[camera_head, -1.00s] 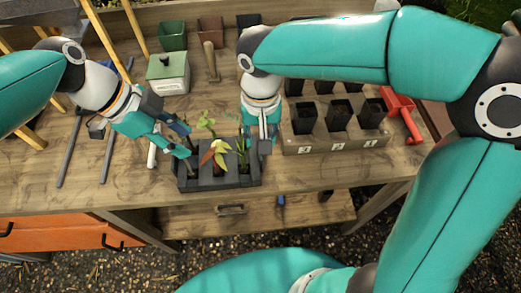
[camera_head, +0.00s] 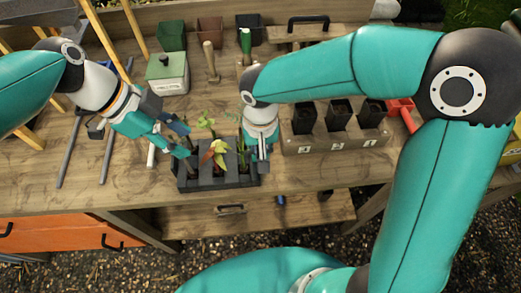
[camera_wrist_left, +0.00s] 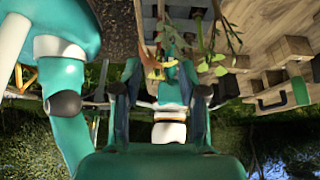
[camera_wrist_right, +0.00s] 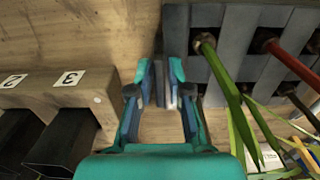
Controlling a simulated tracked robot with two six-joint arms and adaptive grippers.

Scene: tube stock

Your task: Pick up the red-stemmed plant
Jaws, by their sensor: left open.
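A dark tray (camera_head: 222,183) of plants stands near the table's front edge. The plant with red-orange and yellow leaves (camera_head: 218,150) grows in its middle; its stem is hard to see there. In the right wrist view a red stem (camera_wrist_right: 290,60) rises from the tray beside a green-stemmed plant (camera_wrist_right: 228,90). My left gripper (camera_head: 185,140) is open at the tray's left side, close to the leaves. My right gripper (camera_head: 257,152) is at the tray's right end.
A numbered wooden rack (camera_head: 335,142) of black pots stands right of my right gripper. A green-lidded box (camera_head: 167,72) and several empty pots stand behind. A red tool (camera_head: 403,113) lies at the right. The table left of the tray is partly bare.

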